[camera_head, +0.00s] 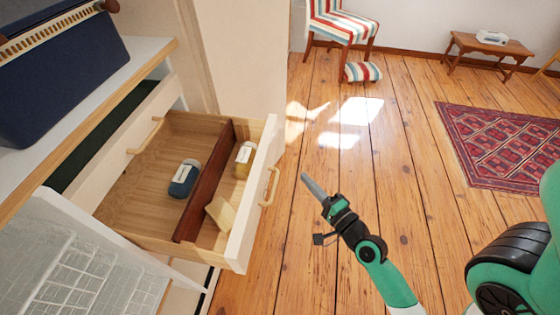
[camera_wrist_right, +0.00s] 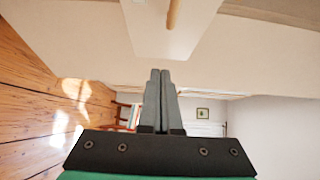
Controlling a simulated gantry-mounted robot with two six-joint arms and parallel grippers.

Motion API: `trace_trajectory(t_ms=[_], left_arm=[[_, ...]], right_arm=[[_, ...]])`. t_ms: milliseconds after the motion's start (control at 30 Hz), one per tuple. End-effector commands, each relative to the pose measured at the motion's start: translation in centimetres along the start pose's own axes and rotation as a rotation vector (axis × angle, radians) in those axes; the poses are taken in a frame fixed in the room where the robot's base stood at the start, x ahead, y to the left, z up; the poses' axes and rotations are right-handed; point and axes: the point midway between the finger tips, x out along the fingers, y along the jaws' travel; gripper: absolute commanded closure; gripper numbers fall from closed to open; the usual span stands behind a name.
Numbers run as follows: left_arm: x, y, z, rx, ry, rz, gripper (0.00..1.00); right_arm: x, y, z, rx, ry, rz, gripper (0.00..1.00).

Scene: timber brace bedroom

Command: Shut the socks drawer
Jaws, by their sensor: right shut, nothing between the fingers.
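A wooden drawer stands pulled out, its white front (camera_head: 246,225) facing my right gripper. A dark wood divider (camera_head: 203,185) splits it. A navy labelled bundle (camera_head: 184,180) lies on one side; a yellow labelled bundle (camera_head: 243,158) and a pale tan block-like piece (camera_head: 221,212) lie on the other. The drawer's wooden handle (camera_head: 270,187) is on the front. My right gripper (camera_head: 310,183) is shut and empty, apart from the handle, to its right in the head view. In the right wrist view its fingers (camera_wrist_right: 160,92) point toward a white panel (camera_wrist_right: 165,40) with a wooden handle (camera_wrist_right: 173,14). My left gripper is not in view.
Above the open drawer, another drawer front with a handle (camera_head: 146,136) stands slightly out, with dark green inside. A navy case (camera_head: 60,75) sits on the dresser top. A white mesh rack (camera_head: 75,265) is at lower left.

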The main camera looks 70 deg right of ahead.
Motion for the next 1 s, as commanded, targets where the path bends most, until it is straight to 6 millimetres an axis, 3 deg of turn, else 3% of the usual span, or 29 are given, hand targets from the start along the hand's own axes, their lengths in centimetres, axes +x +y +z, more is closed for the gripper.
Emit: trace_trajectory(t_ms=[300, 400, 533, 1000], left_arm=[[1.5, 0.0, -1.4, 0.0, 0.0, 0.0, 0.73], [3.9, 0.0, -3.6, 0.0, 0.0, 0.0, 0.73], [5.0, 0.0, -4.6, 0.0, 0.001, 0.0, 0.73], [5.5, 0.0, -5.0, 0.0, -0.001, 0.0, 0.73]], right_arm=[[7.2, -0.4, 0.1, -0.002, -0.002, -0.004, 1.0], [8.0, -1.1, 1.4, 0.0, -0.006, 0.004, 1.0], [8.9, -0.8, 2.3, 0.0, -0.005, 0.001, 1.0], [9.5, 0.0, 2.9, 0.0, -0.001, -0.001, 1.0]])
